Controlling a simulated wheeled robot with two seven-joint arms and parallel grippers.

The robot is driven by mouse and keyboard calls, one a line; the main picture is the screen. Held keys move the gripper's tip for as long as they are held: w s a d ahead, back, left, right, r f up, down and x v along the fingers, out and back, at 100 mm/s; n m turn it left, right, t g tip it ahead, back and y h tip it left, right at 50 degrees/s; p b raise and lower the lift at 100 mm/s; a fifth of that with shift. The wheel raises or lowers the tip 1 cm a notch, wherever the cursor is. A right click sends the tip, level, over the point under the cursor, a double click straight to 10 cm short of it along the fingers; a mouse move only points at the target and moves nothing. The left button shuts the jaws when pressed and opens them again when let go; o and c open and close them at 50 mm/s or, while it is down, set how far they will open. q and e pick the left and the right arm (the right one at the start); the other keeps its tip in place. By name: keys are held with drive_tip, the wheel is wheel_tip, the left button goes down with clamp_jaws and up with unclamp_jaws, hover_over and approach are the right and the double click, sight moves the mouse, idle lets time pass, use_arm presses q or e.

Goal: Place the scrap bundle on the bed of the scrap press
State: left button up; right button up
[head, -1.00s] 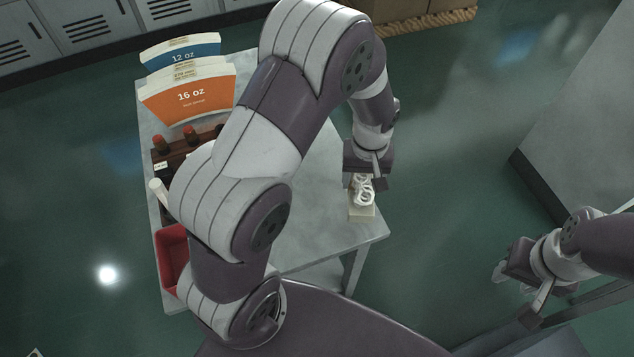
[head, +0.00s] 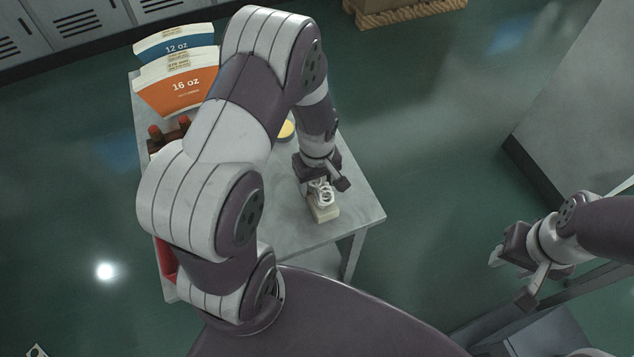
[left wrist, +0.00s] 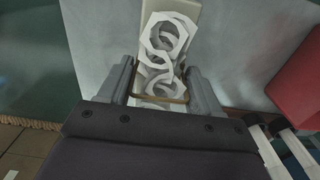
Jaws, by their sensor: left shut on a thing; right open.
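The scrap bundle (head: 325,213) is a cream block with white paper rings on it, in the head view over the front right part of the grey table. My left gripper (head: 321,183) is shut on it. In the left wrist view the bundle (left wrist: 165,38) lies between the two fingers of the left gripper (left wrist: 160,85), with a thin brown band near them. I cannot tell whether the bundle touches the tabletop. My right gripper (head: 508,277) is open and empty at the right, off the table. I cannot make out the scrap press for certain.
The grey table (head: 352,208) carries blue and orange cup blanks (head: 180,90), dark bottles with red caps (head: 155,132), a yellow round thing (head: 286,130) and a red bin (left wrist: 300,82). A grey box (head: 540,335) stands at bottom right. Green floor is free between.

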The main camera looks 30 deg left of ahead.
use_arm(q)
drive_tip(key=shift+w+f, duration=0.1)
drive_tip(key=shift+f, duration=0.7)
drive_tip(key=shift+f, duration=0.15)
drive_tip(key=o, duration=1.1)
drive_tip(key=shift+o, duration=0.2)
